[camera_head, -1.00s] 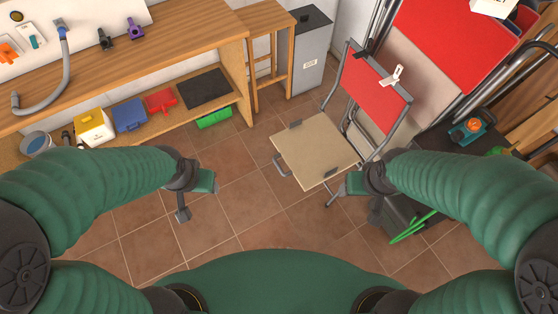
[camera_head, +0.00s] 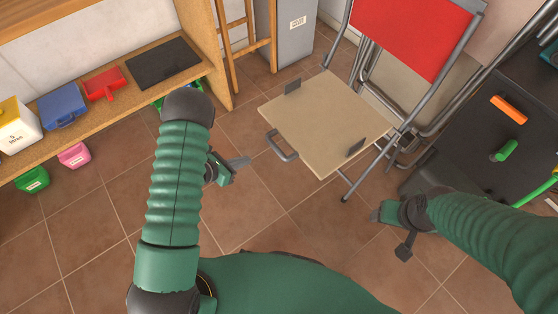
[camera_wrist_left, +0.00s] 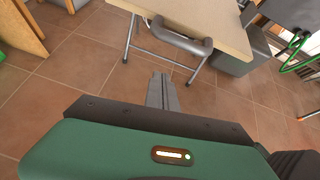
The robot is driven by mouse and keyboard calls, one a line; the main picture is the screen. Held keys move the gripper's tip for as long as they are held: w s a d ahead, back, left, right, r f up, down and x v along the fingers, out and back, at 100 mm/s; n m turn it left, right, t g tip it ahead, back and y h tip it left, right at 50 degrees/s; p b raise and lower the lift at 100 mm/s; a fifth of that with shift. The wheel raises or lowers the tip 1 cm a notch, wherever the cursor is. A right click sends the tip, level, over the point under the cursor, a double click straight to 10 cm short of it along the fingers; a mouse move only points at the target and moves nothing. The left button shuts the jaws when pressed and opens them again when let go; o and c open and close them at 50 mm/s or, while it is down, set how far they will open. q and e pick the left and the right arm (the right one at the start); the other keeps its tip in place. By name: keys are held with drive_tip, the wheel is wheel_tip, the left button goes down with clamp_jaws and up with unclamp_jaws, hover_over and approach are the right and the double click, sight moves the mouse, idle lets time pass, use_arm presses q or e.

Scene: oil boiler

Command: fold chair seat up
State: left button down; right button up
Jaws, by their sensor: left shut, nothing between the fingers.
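The folding chair has a red backrest (camera_head: 412,35) and a tan seat (camera_head: 325,120) lying flat, in the lowered position, on grey tube legs. A grey loop (camera_head: 283,150) shows at the seat's near left edge. My left gripper (camera_head: 242,162) is shut and empty, to the left of the seat and apart from it. In the left wrist view my shut fingers (camera_wrist_left: 160,88) point toward the seat's grey loop (camera_wrist_left: 180,40), with floor between, and the seat (camera_wrist_left: 215,14) is above. My right gripper (camera_head: 378,214) is below and right of the seat, touching nothing; its finger gap is unclear.
A wooden workbench (camera_head: 110,95) with colored bins on and below its shelf stands at left. A wooden stool (camera_head: 245,45) and grey cabinet (camera_head: 287,30) are behind. A black surface (camera_head: 470,150) with orange and green items is at right. Tiled floor is free in front.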

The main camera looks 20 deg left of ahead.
use_arm(q)
drive_tip(key=w+d+f+m+h+b, duration=0.1)
drive_tip(key=w+d+f+m+b, duration=0.1)
drive_tip(key=w+d+f+b, duration=0.35)
drive_tip(key=r, duration=0.1)
drive_tip(key=w+d+r+p, duration=0.1)
drive_tip(key=shift+w+r, duration=0.2)
drive_tip(key=shift+r, duration=0.15)
use_arm(e)
wheel_tip(320, 180, down, 6)
drive_tip(key=shift+s+r, duration=0.1)
drive_tip(key=shift+r, duration=0.1)
drive_tip(key=shift+a, duration=0.1)
